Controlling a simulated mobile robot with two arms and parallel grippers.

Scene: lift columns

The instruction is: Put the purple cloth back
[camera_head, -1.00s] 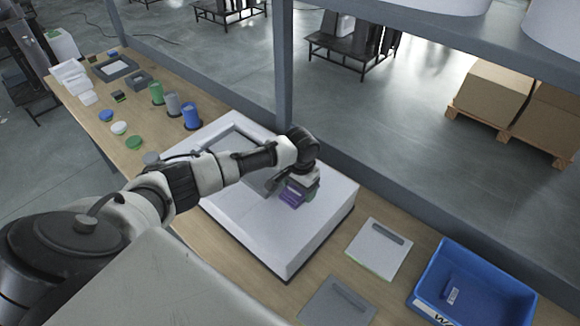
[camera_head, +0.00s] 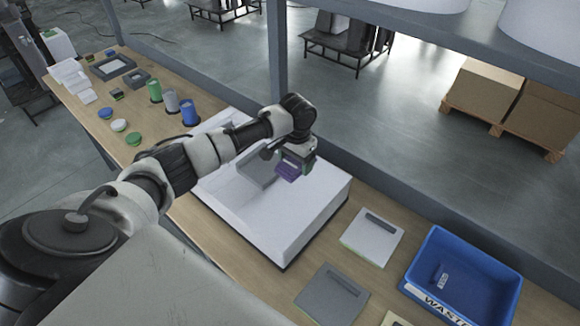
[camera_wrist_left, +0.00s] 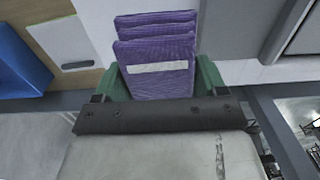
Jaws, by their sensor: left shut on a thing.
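The purple cloth (camera_head: 287,171) is a folded block held by my left gripper (camera_head: 293,164) above the white raised platform (camera_head: 275,220). In the left wrist view the purple cloth (camera_wrist_left: 157,68) shows several layers and a pale strip on its front. The green fingers of my left gripper (camera_wrist_left: 160,82) are shut around it, one on each side. My right gripper is not in view.
A light square pad (camera_head: 372,240) and a grey square pad (camera_head: 330,295) lie right of the platform. A blue waste bin (camera_head: 465,265) stands farther right. Green, grey and blue cups (camera_head: 189,113) stand to the left. A dark post (camera_head: 277,60) rises behind.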

